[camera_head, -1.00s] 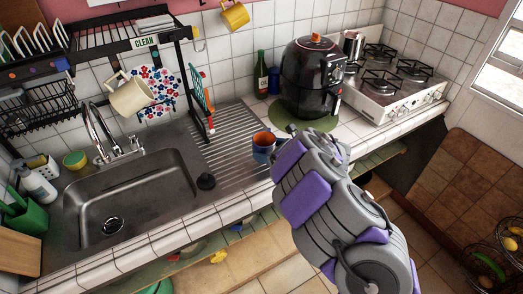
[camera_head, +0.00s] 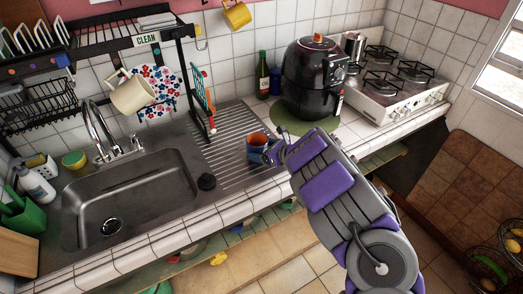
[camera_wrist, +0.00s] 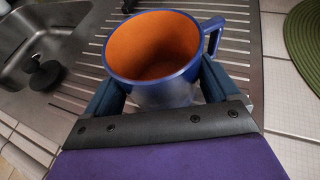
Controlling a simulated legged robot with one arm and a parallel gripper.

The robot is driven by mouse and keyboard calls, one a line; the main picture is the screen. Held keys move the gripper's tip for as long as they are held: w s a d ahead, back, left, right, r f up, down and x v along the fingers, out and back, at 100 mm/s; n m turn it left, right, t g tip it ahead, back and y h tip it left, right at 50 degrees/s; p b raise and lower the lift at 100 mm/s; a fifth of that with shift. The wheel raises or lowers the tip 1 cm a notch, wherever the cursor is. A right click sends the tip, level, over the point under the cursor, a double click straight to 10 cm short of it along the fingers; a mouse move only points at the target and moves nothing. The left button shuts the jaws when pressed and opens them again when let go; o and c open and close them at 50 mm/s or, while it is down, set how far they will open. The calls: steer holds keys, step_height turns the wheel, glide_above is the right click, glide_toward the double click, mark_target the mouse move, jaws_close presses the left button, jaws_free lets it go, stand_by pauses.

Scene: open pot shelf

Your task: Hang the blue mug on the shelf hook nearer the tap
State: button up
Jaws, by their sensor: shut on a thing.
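The blue mug (camera_head: 256,143) with an orange inside is at the right part of the ribbed drainboard. In the wrist view the mug (camera_wrist: 152,52) is upright, with its handle to the right. My gripper (camera_head: 268,153) is shut on the mug, with one finger on each side of its body; the fingers also show in the wrist view (camera_wrist: 160,90). Whether the mug's base touches the drainboard cannot be told. The tap (camera_head: 97,133) stands behind the sink. A cream mug (camera_head: 132,95) hangs below the black shelf (camera_head: 110,44). A hook (camera_head: 200,45) shows at the shelf's right end.
The sink (camera_head: 130,195) is left of the drainboard (camera_head: 235,135), with a black plug (camera_head: 207,182) between. A black air fryer (camera_head: 312,80) on a green mat (camera_head: 290,116), a green bottle (camera_head: 262,75) and a stove (camera_head: 395,85) are at right. A yellow mug (camera_head: 237,15) hangs on the wall.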

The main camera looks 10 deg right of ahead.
steer(key=o, duration=1)
steer(key=shift+c, duration=0.2)
steer(key=shift+d, duration=0.1)
steer(key=p+v, duration=0.1)
steer(key=v, duration=1.1)
